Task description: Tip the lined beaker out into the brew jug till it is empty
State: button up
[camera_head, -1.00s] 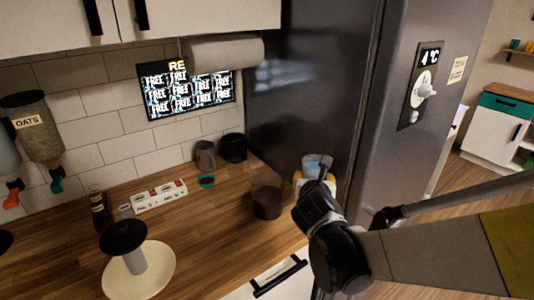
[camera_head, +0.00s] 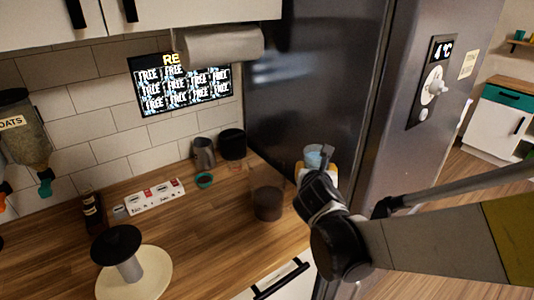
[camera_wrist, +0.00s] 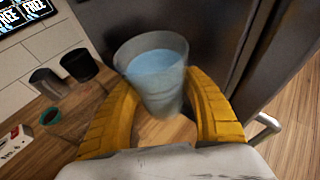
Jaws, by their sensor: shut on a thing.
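The lined beaker (camera_wrist: 155,70) is clear and holds pale blue liquid. It stands close to upright between the yellow fingers of my gripper (camera_wrist: 163,108), which is shut on it. In the head view the beaker (camera_head: 313,153) shows above my gripper (camera_head: 320,172), in front of the dark fridge. The brew jug appears to be the see-through brownish vessel (camera_head: 267,194) on the wooden counter, with something dark in its lower part. My gripper and the beaker are to its right and apart from it. Any lines on the beaker are too small to read.
A grey pitcher (camera_head: 204,153), a black canister (camera_head: 232,144) and a small teal cup (camera_head: 204,180) stand behind the jug. The fridge (camera_head: 330,85) rises close behind the beaker.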

aim_at(309, 162)
jog(key=shift+w+a+r+n+h+p, duration=0.1)
jog(key=shift+a+r+n+h+p, duration=0.1)
jog(key=shift+r+n+p, duration=0.25)
jog(key=shift+a+r+n+h+p, duration=0.2)
jog(key=shift+r+p, duration=0.1)
jog(key=shift+r, duration=0.35)
jog(key=shift+a+r+n+h, duration=0.3)
jog(key=shift+a+n+h, duration=0.1)
jog(key=shift+n, duration=0.25)
jog(key=shift+w+a+r+n+h, duration=0.15)
jog(key=shift+a+r+n+h, duration=0.25)
jog(key=shift+a+n, duration=0.15)
jog(key=shift+w+a+r+n+h, duration=0.15)
jog(key=shift+a+r+n+h, duration=0.25)
jog(key=shift+a+n, duration=0.15)
jog(key=shift+r+n+h+p, duration=0.4)
jog(key=shift+r+n, duration=0.1)
jog(key=shift+n, duration=0.1)
dwell(1.0)
jog(key=shift+f+n+h+b, duration=0.25)
jog(key=shift+n+h+b, duration=0.1)
jog(key=shift+n+b, duration=0.35)
jog(key=shift+f+n+h+b, duration=0.25)
jog(key=shift+n+h+b, duration=0.1)
jog(key=shift+n+b, duration=0.3)
dwell(1.4)
jog(key=shift+r+n+t, duration=0.3)
jog(key=shift+n, duration=0.15)
dwell(0.4)
